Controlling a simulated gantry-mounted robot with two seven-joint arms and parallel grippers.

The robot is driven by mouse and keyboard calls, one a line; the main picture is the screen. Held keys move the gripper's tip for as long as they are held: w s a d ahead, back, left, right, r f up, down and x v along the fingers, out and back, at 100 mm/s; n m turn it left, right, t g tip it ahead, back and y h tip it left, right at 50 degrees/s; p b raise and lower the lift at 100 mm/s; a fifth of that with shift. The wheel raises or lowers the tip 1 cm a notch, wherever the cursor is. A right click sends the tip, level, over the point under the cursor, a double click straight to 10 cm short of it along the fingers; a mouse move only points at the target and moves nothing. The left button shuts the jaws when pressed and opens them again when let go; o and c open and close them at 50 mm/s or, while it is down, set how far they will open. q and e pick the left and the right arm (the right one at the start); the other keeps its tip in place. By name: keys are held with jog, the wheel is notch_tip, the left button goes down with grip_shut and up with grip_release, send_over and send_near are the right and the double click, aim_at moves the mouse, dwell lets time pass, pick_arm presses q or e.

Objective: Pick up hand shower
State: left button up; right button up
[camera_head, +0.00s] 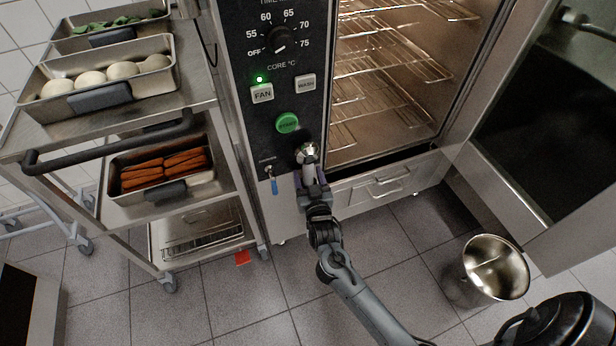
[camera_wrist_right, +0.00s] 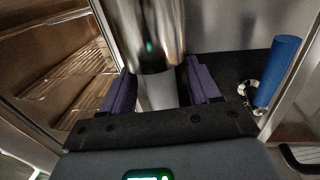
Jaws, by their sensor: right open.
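The hand shower (camera_head: 308,150) is a chrome, rounded piece at the oven's control panel, below the green button. In the right wrist view its shiny cylinder (camera_wrist_right: 150,35) stands between the two purple fingers. My right gripper (camera_head: 311,173) is open, with a finger on either side of it. I cannot tell whether either finger touches it. The lower end of the hand shower is partly hidden by the gripper. My left gripper is not in view.
A small valve lever with a blue grip (camera_head: 274,186) sits just left of the gripper. The oven (camera_head: 385,75) is open, with wire racks. A trolley (camera_head: 205,95) with food pans stands at left. A steel bucket (camera_head: 497,268) is on the floor at right.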

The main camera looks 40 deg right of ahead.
jog(key=shift+c, duration=0.8)
grip_shut()
jog(key=shift+r, duration=0.1)
